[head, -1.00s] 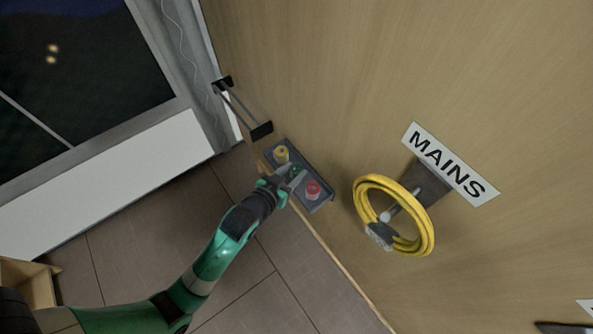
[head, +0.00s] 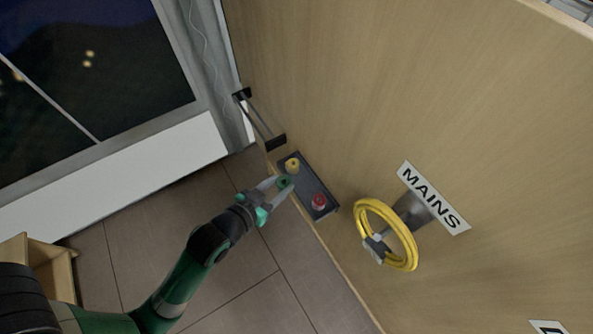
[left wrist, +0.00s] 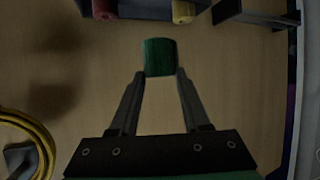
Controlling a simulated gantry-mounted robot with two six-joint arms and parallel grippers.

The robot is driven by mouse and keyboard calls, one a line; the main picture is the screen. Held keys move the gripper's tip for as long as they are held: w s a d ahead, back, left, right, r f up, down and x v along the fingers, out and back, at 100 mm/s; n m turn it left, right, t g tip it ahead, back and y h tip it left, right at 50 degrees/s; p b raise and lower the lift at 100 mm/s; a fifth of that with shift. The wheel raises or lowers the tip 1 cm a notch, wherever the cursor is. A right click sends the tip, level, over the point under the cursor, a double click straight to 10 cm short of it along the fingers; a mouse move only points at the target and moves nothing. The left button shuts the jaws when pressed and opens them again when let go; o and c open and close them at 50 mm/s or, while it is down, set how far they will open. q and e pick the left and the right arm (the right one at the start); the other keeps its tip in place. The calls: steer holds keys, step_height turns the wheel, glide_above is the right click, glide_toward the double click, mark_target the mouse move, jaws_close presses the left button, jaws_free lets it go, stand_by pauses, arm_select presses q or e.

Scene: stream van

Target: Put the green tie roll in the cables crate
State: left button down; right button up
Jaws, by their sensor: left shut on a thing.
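My left gripper (head: 276,190) is shut on the green tie roll (head: 285,182), which sits between its fingertips. In the left wrist view the green roll (left wrist: 160,57) is held at the tips of the fingers (left wrist: 160,82), with a gap between it and the grey tray. In the head view it overlaps the tray's near edge. A wooden box (head: 62,272) shows partly at the left edge; no label is visible, so I cannot tell whether it is the cables crate. My right gripper is not in view.
The grey tray (head: 306,184) on the wooden wall holds a yellow roll (head: 292,164) and a red roll (head: 318,202). A yellow cable coil (head: 388,234) hangs below the MAINS sign (head: 433,198). A black-ended rail (head: 260,118) sticks out above. The tiled floor (head: 150,215) looks clear.

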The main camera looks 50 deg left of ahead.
arm_select(q)
steer(key=v, duration=0.3)
steer(key=a+v, duration=0.1)
steer(key=v, duration=0.1)
steer(key=shift+s, duration=0.6)
